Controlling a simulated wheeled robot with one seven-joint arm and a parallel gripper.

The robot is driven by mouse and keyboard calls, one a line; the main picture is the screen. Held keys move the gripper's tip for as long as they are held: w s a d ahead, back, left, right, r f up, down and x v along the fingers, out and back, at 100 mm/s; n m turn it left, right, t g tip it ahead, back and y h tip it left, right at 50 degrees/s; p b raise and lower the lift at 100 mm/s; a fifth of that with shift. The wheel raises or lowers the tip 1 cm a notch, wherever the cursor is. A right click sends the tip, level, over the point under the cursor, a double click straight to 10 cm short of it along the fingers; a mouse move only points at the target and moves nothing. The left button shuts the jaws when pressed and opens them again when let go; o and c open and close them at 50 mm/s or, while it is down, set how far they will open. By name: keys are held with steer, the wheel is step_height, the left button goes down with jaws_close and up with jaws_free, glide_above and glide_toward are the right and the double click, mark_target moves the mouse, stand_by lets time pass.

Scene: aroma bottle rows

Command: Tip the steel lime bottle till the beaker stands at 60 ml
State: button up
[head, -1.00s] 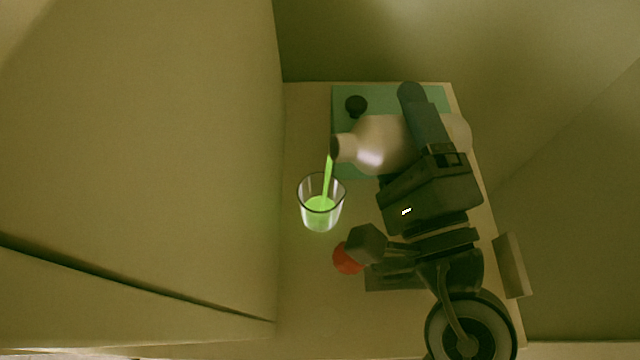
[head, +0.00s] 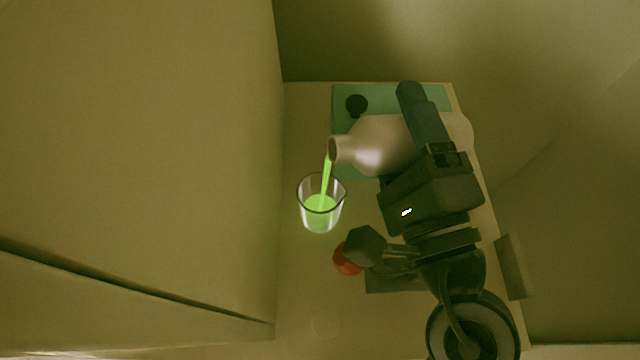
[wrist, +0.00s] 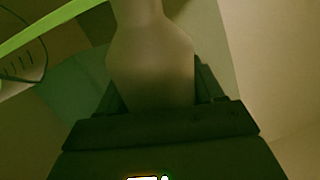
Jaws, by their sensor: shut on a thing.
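The steel lime bottle (head: 378,145) is tilted on its side in the head view, its mouth pointing left. A bright green stream runs from its mouth down into the clear beaker (head: 321,204), which stands upright on the table and holds green liquid in its lower part. My gripper (head: 425,135) is shut around the bottle's body, above the table. In the wrist view the bottle (wrist: 152,65) sits between the fingers, and the green stream and part of the beaker (wrist: 22,62) show at upper left. I cannot read the beaker's marks well enough to give a level.
A teal mat (head: 345,97) lies at the back of the table (head: 305,300), with a small dark round thing (head: 356,105) on it. A red round thing (head: 347,260) is partly hidden by my arm. A large pale wall or panel (head: 140,150) stands left of the table.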

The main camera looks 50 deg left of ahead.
steer(key=shift+s+b, duration=0.1)
steer(key=shift+b, duration=0.25)
stand_by(1.5)
steer(key=shift+r+p, duration=0.3)
steer(key=shift+p, duration=0.4)
steer(key=shift+r+m+p, duration=0.25)
steer(key=shift+m+p, duration=0.85)
steer(key=shift+p, duration=0.05)
steer(key=shift+m+t, duration=0.3)
steer(key=shift+f, duration=0.1)
steer(key=shift+p, duration=0.3)
